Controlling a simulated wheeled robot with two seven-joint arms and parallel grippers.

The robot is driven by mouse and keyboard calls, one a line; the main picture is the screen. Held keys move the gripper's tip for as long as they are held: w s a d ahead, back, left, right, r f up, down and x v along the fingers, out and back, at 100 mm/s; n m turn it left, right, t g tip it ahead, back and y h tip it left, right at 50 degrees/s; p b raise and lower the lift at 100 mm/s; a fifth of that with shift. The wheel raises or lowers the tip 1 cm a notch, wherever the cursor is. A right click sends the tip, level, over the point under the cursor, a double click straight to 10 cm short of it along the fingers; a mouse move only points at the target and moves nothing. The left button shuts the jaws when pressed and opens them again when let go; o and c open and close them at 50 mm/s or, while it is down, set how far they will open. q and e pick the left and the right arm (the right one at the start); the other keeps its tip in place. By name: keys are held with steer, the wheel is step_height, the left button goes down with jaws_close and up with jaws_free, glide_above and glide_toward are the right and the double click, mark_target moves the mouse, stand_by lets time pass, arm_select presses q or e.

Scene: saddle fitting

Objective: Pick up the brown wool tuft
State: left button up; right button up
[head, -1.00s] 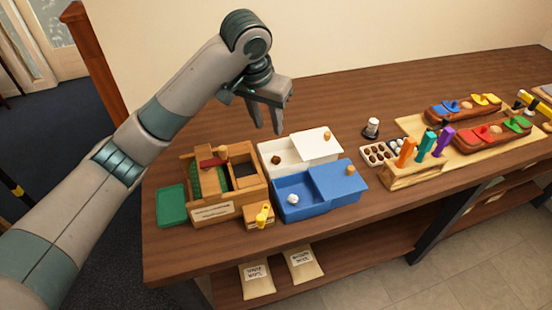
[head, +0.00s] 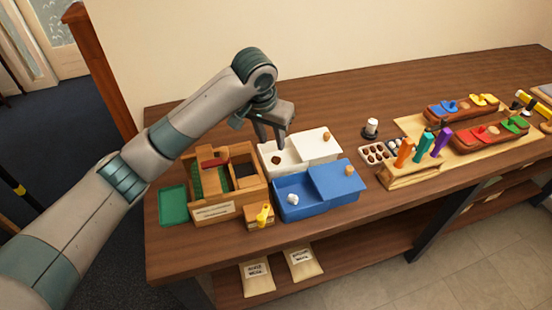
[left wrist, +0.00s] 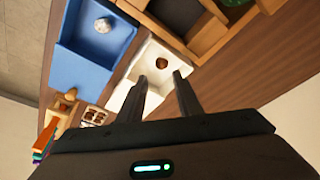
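The brown wool tuft (head: 276,160) lies in the open part of the white box (head: 322,154); it also shows in the left wrist view (left wrist: 162,63). My left gripper (head: 271,141) is just above the far side of that white box. In the left wrist view its two fingers (left wrist: 160,92) stand apart with nothing between them, and the tuft lies beyond their tips. My right gripper is not in view.
A blue box (head: 303,211) with a white tuft (head: 293,198) stands in front of the white box. A wooden box (head: 213,210) stands to the left. A tool block (head: 413,176) and a small tray of brown pieces (head: 375,155) are to the right. The back of the table is clear.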

arm_select(q)
steer(key=p, duration=0.1)
glide_above(276, 158)
steer(key=s, duration=0.2)
steer(key=shift+a+f, duration=0.15)
steer(key=shift+f, duration=1.1)
steer(key=shift+a+f, duration=0.15)
steer(key=shift+f, duration=1.1)
steer(key=shift+f, duration=0.1)
steer(key=shift+w+f+p, duration=0.15)
steer(key=shift+f+p, duration=0.1)
steer(key=shift+p, duration=0.1)
steer(key=shift+p+x, duration=0.75)
steer(key=shift+x, duration=1.5)
steer(key=shift+w+a, duration=0.1)
steer(key=shift+r, duration=0.1)
steer(key=c, duration=0.8)
steer(key=shift+r, duration=0.15)
